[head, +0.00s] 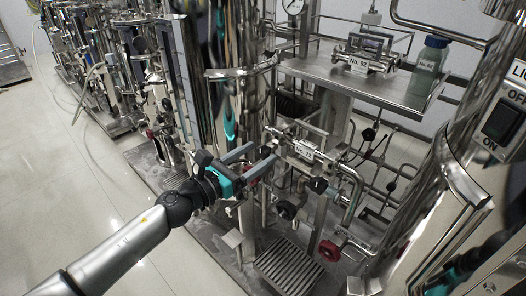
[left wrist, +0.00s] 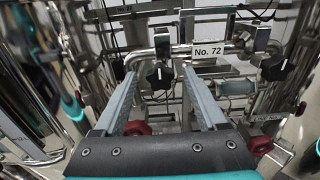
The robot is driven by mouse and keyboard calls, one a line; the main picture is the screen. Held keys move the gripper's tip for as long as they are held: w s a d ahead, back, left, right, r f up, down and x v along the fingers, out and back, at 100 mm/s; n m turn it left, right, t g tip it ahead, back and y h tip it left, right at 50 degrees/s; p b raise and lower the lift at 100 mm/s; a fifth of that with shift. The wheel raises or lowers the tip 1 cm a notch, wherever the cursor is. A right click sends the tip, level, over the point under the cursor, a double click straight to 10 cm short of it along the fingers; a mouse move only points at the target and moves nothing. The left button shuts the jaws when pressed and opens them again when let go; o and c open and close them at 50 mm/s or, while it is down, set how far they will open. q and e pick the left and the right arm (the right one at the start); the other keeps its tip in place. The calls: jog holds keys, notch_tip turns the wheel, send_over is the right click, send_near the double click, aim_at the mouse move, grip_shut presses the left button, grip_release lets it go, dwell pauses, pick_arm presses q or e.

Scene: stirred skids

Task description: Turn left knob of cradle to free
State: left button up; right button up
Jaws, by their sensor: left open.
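The cradle with the "No. 72" tag (head: 303,151) is a metal pipe frame on the skid; the tag also shows in the left wrist view (left wrist: 207,51). Its left black knob (left wrist: 159,74) has a white mark and hangs below the pipe. The right black knob (left wrist: 274,68) is farther right, by the tag's far side. My left gripper (head: 265,154) is open in front of the cradle. In the left wrist view its two grey fingers (left wrist: 159,72) stand on either side of the left knob, with no clear contact. In the head view the gripper hides this knob.
Red valve knobs (left wrist: 137,128) (left wrist: 260,145) sit lower down. Steel columns (head: 235,70) stand close behind my left gripper. A shelf (head: 335,75) holds a "No. 92" cradle (head: 358,64) and a bottle (head: 428,65). The floor (head: 70,170) at left is clear.

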pick_arm(q)
jog(key=shift+x, duration=1.25)
grip_shut()
